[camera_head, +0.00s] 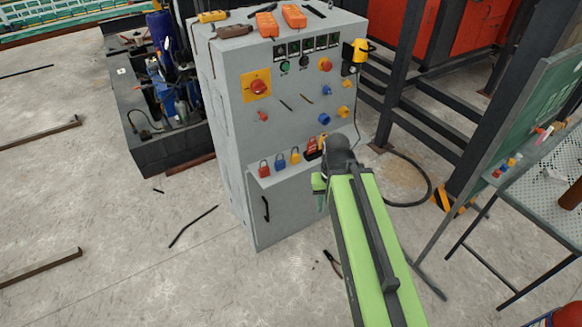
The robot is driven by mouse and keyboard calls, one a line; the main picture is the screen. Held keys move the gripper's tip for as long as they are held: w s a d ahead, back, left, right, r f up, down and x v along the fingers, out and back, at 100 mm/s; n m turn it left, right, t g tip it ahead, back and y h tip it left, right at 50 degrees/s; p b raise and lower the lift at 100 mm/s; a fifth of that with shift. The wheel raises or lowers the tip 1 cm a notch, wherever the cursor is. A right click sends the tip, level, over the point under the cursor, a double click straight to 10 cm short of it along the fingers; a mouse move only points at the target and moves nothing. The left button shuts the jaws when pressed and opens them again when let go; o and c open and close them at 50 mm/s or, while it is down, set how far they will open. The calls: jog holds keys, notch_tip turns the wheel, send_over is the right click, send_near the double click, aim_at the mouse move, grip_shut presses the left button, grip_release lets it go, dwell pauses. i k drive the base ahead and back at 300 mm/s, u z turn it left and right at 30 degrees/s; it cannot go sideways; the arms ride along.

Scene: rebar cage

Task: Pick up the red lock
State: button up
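A red lock (264,169) sits at the left end of a row on the ledge of a grey control cabinet (232,165). Another red or orange lock-like item (311,147) is farther right, close to my arm. My green arm reaches up from the bottom right to a dark joint in front of the cabinet's right side. What seems to be my gripper (320,190) is a small part below that joint, right of the red lock and apart from it. Its fingers are not clear.
The cabinet front has knobs, switches and a handle (266,208). A machine with blue parts (170,90) stands left. Dark steel frames and a mesh table (545,185) are right. Thin bars lie on the floor. The floor in front of the cabinet is mostly free.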

aim_at(264, 172)
jog(key=z, duration=1.85)
jog(key=k, duration=1.75)
jog(key=u, duration=2.25)
jog(key=i, duration=1.65)
